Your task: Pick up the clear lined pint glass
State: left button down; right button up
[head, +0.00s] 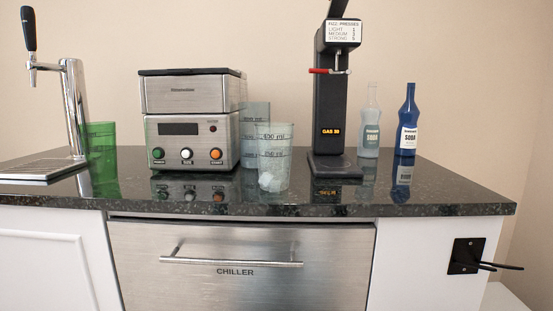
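A clear, faintly bluish pint glass (274,158) with dark measuring lines and ml markings stands upright near the counter's front edge, right of the steel machine. Pale ice-like cubes (268,182) lie at its bottom. A second clear glass (256,110) with similar markings stands behind it, partly hidden by the front glass and the machine. Neither of my grippers shows in the head view.
A steel machine with buttons (190,117) stands left of the glasses. A black gas dispenser (330,110) stands to their right, then a clear bottle (369,125) and a blue bottle (408,125). A green glass (102,145) and steel tap (74,105) stand left. A chiller drawer (240,285) is below.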

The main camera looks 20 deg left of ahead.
aim_at(274, 140)
jog(key=i+l, duration=0.2)
jog(key=i+l+u, duration=0.15)
jog(key=u, duration=0.25)
jog(key=i+l+u, duration=0.15)
jog(key=u, duration=0.25)
jog(key=i+l+u, duration=0.1)
jog(key=l+u, duration=0.15)
jog(key=u, duration=0.15)
